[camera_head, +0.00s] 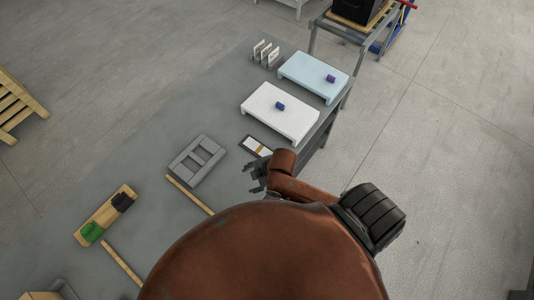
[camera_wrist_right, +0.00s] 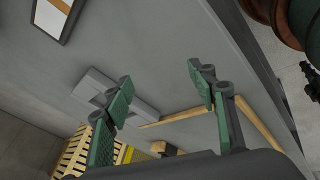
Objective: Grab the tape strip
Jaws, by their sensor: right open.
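A small dark-edged white plate (camera_head: 257,146) with a tan strip (camera_head: 259,149) across it lies on the grey table in the head view. The strip seems to be the tape; its detail is too small to tell more. In the right wrist view the plate (camera_wrist_right: 43,30) is cut off at the top left, with the tan strip (camera_wrist_right: 60,5) at the picture's edge. My right gripper (camera_head: 252,178) is just below the plate in the head view, apart from it. Its green-padded fingers (camera_wrist_right: 160,82) are spread with nothing between them. My left gripper is not in view.
A grey slotted tray (camera_head: 191,173), wooden strips (camera_head: 190,194) and a wooden board (camera_head: 95,222) with green and black pieces lie left of the gripper.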

